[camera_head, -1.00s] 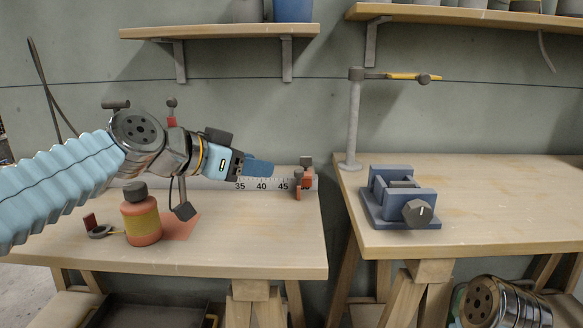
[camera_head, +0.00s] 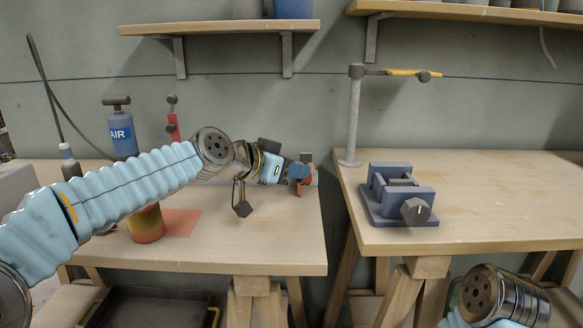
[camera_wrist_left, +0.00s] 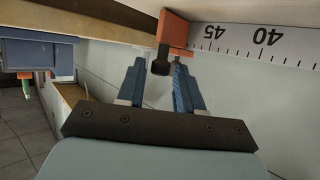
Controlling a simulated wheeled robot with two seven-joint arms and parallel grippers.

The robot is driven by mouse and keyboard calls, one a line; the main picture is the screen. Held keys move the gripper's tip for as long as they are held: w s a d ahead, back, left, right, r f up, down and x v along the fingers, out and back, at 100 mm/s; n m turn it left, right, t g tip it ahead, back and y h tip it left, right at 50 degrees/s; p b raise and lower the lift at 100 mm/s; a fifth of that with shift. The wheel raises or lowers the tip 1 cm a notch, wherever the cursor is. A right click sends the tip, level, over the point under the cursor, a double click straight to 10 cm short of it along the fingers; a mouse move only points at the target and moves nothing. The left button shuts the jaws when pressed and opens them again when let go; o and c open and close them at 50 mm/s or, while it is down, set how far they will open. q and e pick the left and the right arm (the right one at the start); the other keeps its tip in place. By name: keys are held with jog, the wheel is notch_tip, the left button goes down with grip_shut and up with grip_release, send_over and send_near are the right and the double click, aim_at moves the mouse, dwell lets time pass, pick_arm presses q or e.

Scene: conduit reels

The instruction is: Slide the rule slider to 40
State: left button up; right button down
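The rule slider (camera_head: 305,183) is an orange-red block with a dark knob, near the right end of the white rule on the left bench. In the left wrist view the slider (camera_wrist_left: 173,30) sits just past the 45 mark on the rule (camera_wrist_left: 240,42), on the side away from 40. My left gripper (camera_head: 299,171) reaches the slider in the head view and partly covers it and the rule's numbers. In the left wrist view its blue fingers (camera_wrist_left: 159,65) are apart, with the dark knob between their tips; contact is unclear. My right gripper is out of view.
An orange bottle (camera_head: 146,223) stands on the left bench behind my left arm, near a reddish mat (camera_head: 181,224). A blue air cylinder (camera_head: 122,133) stands farther back. A blue vise-like fixture (camera_head: 400,197) and a post (camera_head: 353,120) stand on the right bench.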

pick_arm(q)
grip_shut()
jog(key=a+b, duration=0.4)
jog(key=a, duration=0.3)
jog(key=shift+a+f, duration=0.1)
jog(key=shift+a, duration=0.5)
jog(key=shift+o, duration=1.5)
grip_release()
jog(key=shift+r, duration=0.2)
